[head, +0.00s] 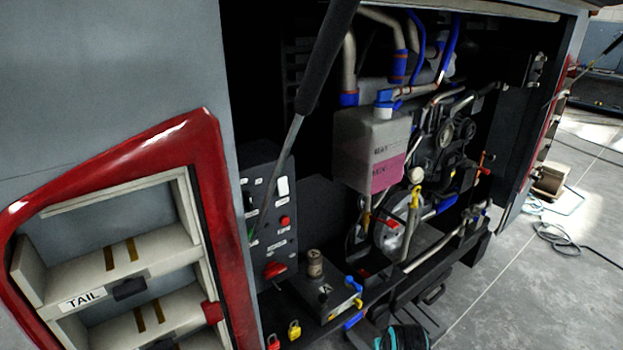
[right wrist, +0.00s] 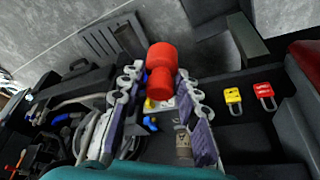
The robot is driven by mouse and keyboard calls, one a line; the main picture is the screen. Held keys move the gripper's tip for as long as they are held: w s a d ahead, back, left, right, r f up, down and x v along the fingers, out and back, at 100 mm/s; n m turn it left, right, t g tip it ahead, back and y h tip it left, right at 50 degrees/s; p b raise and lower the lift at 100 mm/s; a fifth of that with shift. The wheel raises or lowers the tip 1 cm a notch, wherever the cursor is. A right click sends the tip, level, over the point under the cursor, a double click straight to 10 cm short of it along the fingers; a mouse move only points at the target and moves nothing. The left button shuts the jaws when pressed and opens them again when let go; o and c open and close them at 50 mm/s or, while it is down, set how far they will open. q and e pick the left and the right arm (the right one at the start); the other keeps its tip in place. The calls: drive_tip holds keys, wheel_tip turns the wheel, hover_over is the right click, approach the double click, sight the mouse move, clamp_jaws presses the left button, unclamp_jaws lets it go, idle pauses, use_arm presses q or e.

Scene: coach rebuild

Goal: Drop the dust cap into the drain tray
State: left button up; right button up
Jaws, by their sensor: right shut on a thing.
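My right gripper (right wrist: 160,98) shows in the right wrist view, its two pale, ribbed fingers shut on a red, stepped round cap (right wrist: 162,60), which I take as the dust cap. The cap sticks out past the fingertips, over the lower edge of the engine bay. In the head view only a teal and black part of my right arm (head: 403,338) shows at the bottom edge; the fingers and cap are not seen there. I cannot surely pick out the drain tray; a dark slatted part (right wrist: 102,42) lies beyond the fingers. My left gripper is not in view.
A dark ledge carries a yellow padlock (head: 294,330), a red padlock (head: 273,342) and a small round canister (head: 315,263). The pink and white fluid tank (head: 372,150) hangs above. A gas strut (head: 308,95) crosses the bay opening. Open grey floor (head: 530,290) lies right.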

drive_tip(key=shift+w, duration=0.1)
drive_tip(key=w+d+r+m+h+p, duration=0.1)
drive_tip(key=w+d+r, duration=0.25)
drive_tip(key=w, duration=0.55)
drive_tip(key=w+d+r+m, duration=0.2)
drive_tip(key=w+d, duration=0.3)
drive_tip(key=w, duration=0.5)
drive_tip(key=w+d+r+m+h+p, duration=0.1)
drive_tip(key=w+d+r, duration=0.25)
drive_tip(key=w, duration=0.55)
drive_tip(key=w+a+f+b, duration=0.4)
drive_tip(key=w+a+f, duration=0.3)
drive_tip(key=f, duration=0.4)
drive_tip(key=shift+w, duration=0.75)
drive_tip(key=shift+f+b, duration=0.35)
drive_tip(key=shift+f, duration=0.05)
drive_tip(key=o, duration=0.9)
